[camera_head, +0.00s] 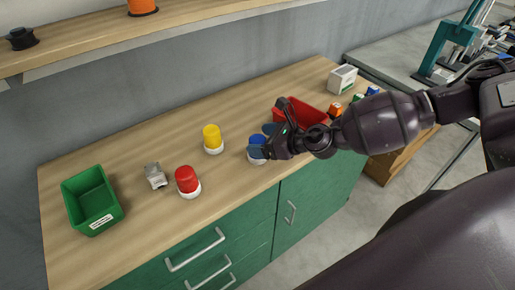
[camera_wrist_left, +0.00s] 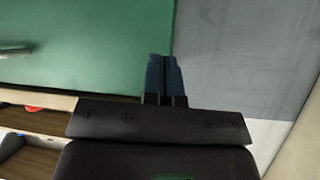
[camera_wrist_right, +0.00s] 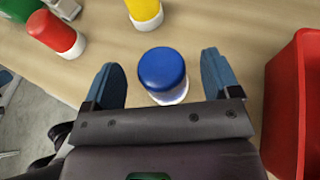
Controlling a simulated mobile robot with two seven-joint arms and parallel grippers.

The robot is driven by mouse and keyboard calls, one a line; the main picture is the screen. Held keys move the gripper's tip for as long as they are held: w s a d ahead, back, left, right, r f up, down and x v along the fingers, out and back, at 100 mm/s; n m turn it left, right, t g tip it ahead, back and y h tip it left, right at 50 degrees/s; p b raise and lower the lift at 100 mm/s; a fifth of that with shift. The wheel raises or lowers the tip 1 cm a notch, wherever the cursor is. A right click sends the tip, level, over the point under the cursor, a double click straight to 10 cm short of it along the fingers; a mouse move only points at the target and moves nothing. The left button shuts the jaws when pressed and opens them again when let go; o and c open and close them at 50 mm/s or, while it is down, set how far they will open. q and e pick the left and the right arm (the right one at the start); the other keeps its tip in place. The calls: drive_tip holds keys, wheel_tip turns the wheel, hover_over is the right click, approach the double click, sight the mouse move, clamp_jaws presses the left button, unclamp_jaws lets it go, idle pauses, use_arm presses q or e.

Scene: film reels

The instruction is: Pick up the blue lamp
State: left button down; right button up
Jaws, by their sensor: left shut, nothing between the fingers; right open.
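The blue lamp (camera_wrist_right: 163,70) has a domed blue top on a white base and stands upright on the wooden worktop. In the head view the blue lamp (camera_head: 257,140) is partly hidden by my right gripper (camera_head: 262,143). In the right wrist view my right gripper (camera_wrist_right: 168,82) is open, with one finger on each side of the lamp and visible gaps between. Whether the fingers are low enough around it is hard to tell. My left gripper (camera_wrist_left: 164,75) is shut and empty in front of a green cabinet panel, and is not in the head view.
A yellow lamp (camera_head: 212,138) and a red lamp (camera_head: 187,181) stand left of the blue lamp. A red bin (camera_head: 304,112) is close on its right. A grey metal part (camera_head: 155,175) and a green bin (camera_head: 91,200) are further left. A shelf (camera_head: 110,37) runs above.

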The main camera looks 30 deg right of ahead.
drive_tip(key=shift+x, duration=0.8)
drive_tip(key=c, duration=1.1)
drive_tip(key=shift+o, duration=0.2)
drive_tip(key=shift+r, duration=0.15)
